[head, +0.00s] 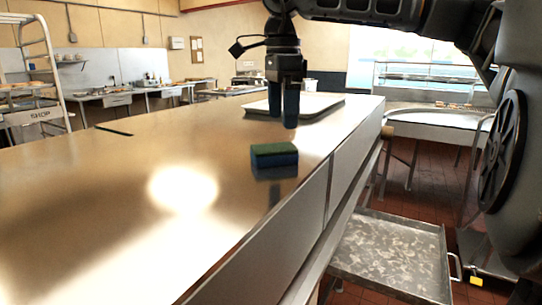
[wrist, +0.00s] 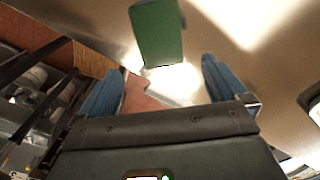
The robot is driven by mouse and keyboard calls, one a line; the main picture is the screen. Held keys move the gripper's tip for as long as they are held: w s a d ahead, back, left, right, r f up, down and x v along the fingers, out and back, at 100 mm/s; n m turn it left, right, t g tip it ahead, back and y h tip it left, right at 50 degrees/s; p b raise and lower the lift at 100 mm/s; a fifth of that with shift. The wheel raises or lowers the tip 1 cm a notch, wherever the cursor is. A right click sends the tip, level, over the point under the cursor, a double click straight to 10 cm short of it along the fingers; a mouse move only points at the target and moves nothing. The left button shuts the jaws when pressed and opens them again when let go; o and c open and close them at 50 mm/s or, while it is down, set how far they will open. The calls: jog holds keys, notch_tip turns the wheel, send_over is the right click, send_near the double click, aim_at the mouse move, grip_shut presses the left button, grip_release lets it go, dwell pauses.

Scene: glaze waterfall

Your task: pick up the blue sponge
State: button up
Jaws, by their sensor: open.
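The blue sponge (head: 274,160) lies on the metal counter near its right edge in the head view. It is a small block with a green top and a blue side. Its green top (wrist: 158,33) shows at the upper middle of the wrist view, beyond the fingertips. My gripper (head: 283,112) points down above the counter, behind the sponge in the head view. Its two blue fingers (wrist: 162,78) are apart with nothing between them, and the sponge is clear of them.
The counter (head: 130,180) is mostly bare around the sponge. A pale tray (head: 315,103) lies behind my gripper. The counter's right edge drops to a lower metal shelf (head: 390,255). A wheeled rack (head: 40,75) stands at far left.

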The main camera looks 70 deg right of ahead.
aim_at(279, 146)
jog(key=f+p, duration=0.1)
jog(key=f, duration=0.6)
jog(key=shift+w+f, duration=0.2)
jog(key=c, duration=1.2)
notch_tip(279, 146, up, 18)
jog(key=p, duration=0.9)
